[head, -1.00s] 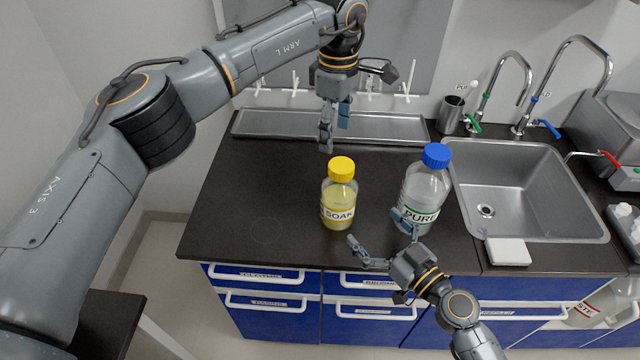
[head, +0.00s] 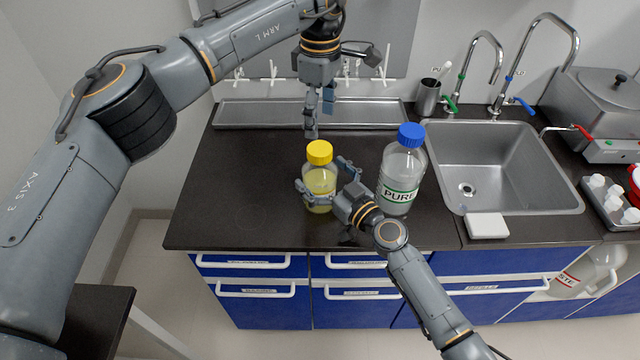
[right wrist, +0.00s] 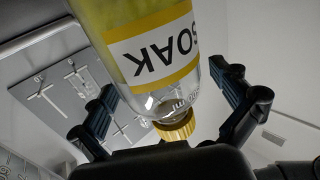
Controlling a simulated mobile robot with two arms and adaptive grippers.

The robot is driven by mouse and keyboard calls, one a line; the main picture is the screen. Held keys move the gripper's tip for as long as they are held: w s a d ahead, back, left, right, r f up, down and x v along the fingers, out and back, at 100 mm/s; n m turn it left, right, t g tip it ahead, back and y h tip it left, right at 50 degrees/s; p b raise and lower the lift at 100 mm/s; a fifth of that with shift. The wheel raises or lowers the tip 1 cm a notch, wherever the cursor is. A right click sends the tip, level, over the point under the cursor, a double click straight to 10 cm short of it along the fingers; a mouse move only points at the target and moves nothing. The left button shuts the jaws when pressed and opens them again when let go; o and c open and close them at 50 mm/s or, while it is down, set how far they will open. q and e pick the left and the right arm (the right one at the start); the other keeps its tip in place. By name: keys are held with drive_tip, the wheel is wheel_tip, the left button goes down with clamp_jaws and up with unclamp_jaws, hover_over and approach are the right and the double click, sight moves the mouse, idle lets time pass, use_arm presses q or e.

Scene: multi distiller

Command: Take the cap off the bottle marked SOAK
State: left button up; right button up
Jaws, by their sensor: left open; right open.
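The SOAK bottle (head: 320,181) stands upright on the dark counter with its yellow cap (head: 320,152) on. It holds yellowish liquid. In the right wrist view its SOAK label (right wrist: 152,50) and yellow cap (right wrist: 177,125) appear upside down between the fingers. My right gripper (head: 325,180) is open, with its fingers on either side of the bottle body below the cap; I cannot tell whether they touch it. In the right wrist view, my right gripper (right wrist: 170,105) shows a finger on each side. My left gripper (head: 312,132) is open and empty, pointing down above and just behind the cap.
The PURE bottle (head: 402,170) with a blue cap stands close on the right, near my right gripper. A metal tray (head: 245,113) lies along the back wall. The sink (head: 520,185) is farther right. The counter left of the SOAK bottle is clear.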

sight(319, 148)
use_arm(q)
drive_tip(key=shift+w+a+f, duration=0.1)
drive_tip(key=shift+a, duration=0.05)
use_arm(e)
drive_tip(key=shift+w+a, duration=0.1)
drive_tip(key=c, duration=0.8)
clamp_jaws()
use_arm(q)
drive_tip(key=m, duration=1.8)
drive_tip(key=shift+f, duration=3.95)
